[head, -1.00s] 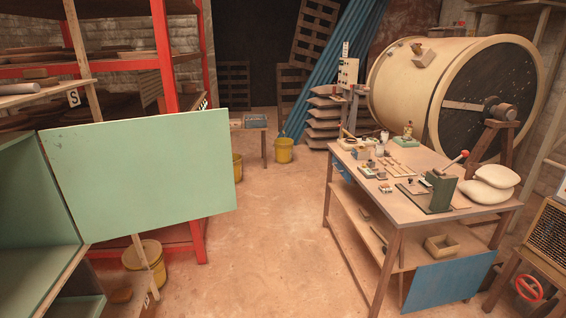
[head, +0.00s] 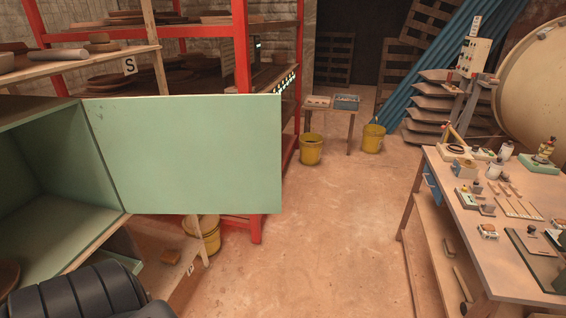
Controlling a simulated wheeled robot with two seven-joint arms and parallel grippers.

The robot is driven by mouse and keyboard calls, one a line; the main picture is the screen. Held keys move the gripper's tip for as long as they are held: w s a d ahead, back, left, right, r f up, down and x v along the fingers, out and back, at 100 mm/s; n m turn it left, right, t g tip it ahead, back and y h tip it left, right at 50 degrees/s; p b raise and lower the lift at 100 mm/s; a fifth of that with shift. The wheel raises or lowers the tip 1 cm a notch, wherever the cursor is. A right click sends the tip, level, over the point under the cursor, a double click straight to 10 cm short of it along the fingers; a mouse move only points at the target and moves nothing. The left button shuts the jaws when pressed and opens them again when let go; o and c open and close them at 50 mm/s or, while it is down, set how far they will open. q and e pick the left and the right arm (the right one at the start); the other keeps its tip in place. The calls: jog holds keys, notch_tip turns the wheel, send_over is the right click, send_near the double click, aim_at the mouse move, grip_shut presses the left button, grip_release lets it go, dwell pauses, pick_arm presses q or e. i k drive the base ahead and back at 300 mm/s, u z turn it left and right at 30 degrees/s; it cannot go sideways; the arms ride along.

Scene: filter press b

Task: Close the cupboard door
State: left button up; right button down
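The cupboard door (head: 185,152) is a pale green panel standing wide open, hinged at its left edge. The cupboard (head: 40,180) is a green box at the left, its inside in view with a round brown item (head: 8,275) low at the left edge. A dark ribbed part of my own arm shows at the bottom left, in front of the cupboard. Neither gripper shows in the head view.
Red shelving (head: 243,60) with brown boards stands behind the door. A workbench (head: 450,170) with tools is at the right. Yellow buckets (head: 311,149) and a small table (head: 328,112) stand at the back. The floor (head: 320,240) between is clear.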

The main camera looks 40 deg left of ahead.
aim_at(203, 154)
jog(key=u, duration=0.9)
jog(key=i, duration=1)
jog(key=u, duration=1.1)
